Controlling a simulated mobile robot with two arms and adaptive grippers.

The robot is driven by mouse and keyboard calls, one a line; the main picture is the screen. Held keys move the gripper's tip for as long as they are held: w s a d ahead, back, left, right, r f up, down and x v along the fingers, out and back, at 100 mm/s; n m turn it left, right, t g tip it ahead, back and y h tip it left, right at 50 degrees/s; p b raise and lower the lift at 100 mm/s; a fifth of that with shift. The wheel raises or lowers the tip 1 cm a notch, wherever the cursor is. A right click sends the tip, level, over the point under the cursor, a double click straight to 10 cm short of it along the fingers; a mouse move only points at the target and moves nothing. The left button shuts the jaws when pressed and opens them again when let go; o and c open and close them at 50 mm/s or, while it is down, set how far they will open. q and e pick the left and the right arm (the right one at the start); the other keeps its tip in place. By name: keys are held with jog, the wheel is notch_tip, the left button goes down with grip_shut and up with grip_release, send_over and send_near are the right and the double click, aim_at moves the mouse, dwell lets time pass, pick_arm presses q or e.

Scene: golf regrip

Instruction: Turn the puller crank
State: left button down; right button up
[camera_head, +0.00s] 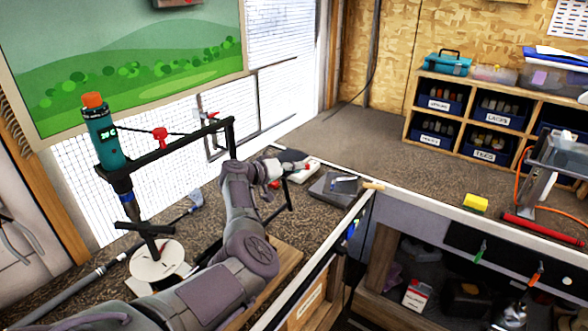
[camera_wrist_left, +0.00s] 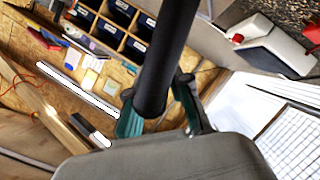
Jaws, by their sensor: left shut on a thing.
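The black frame of the puller (camera_head: 170,145) stands on the left part of the bench, with a long horizontal bar and a small red piece on it. My left arm reaches in from the bottom of the head view, and its gripper (camera_head: 283,164) is at the far end of that bench. In the left wrist view the teal fingertips are shut around a thick black round bar (camera_wrist_left: 167,60), which looks like the crank's handle. The rest of the crank is mostly hidden by my wrist. My right gripper is not in view.
A club shaft (camera_head: 75,288) lies at lower left. A white device (camera_head: 304,172) and a grey box (camera_head: 335,188) are close to my gripper.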

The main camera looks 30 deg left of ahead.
pick_arm(q)
jog(key=shift+s+d+f+m+g+y+b, duration=0.15)
jog(key=shift+d+m+y+b, duration=0.65)
jog(key=shift+d+m, duration=0.45)
jog(key=shift+s+d+m+g+y+b, duration=0.15)
jog(key=shift+d+m+y+b, duration=0.65)
jog(key=shift+d+m, duration=0.45)
jog(key=shift+w, duration=0.1)
jog(key=c, duration=1.1)
grip_release()
jog(key=v, duration=1.2)
jog(key=shift+d, duration=0.1)
